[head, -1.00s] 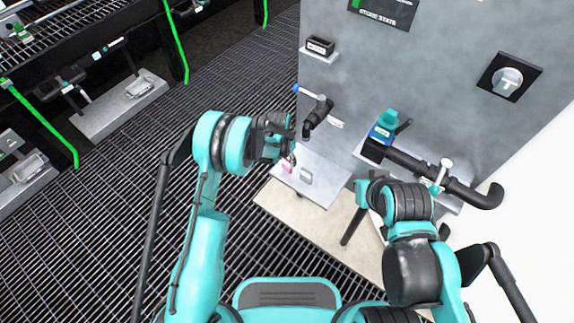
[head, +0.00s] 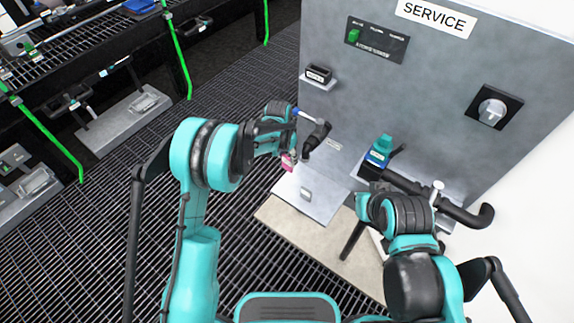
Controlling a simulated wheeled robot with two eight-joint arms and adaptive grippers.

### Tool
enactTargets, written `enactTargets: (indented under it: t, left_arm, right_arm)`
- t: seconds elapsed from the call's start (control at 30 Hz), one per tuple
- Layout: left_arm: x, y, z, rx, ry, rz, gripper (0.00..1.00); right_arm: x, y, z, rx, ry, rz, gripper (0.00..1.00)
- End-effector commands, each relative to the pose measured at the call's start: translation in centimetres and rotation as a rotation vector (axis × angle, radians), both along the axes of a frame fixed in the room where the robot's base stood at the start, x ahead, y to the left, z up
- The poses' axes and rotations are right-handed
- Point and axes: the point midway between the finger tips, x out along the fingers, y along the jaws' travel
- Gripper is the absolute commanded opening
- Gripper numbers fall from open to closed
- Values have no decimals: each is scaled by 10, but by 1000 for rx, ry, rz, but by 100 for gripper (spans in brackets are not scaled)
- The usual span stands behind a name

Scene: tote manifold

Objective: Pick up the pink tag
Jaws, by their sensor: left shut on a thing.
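The pink tag (head: 287,163) is small and sits at the fingertips of my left gripper (head: 288,152). The gripper is shut on it and holds it above the left part of the light grey shelf plate (head: 318,190), near the grey panel. Part of the tag is hidden by the fingers. My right gripper (head: 366,204) is low at the right, by the front of the panel; its fingers are too hidden to show whether they are open.
A black tap with a blue handle (head: 308,117) sticks out of the panel just right of my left gripper. Grated floor lies open at the left.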

Motion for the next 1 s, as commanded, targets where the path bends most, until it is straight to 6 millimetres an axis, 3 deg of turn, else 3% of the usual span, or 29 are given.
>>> enactTargets:
  t: [0.03, 0.1, 0.43, 0.63, 1.0]
  left_arm:
    - [0, 0, 22, 0, 0, 0, 15]
    - [0, 0, 43, 0, 0, 0, 15]
    - [0, 0, 117, 1, -1, 0, 15]
    - [0, 0, 137, 1, -1, 0, 15]
    - [0, 0, 141, 1, -1, 0, 15]
  right_arm:
    - [0, 0, 10, 0, 0, 0, 0]
    - [0, 0, 17, 0, 0, 0, 0]
    - [0, 0, 39, 0, 0, 0, 0]
    - [0, 0, 44, 0, 0, 0, 0]
    - [0, 0, 44, 0, 0, 0, 0]
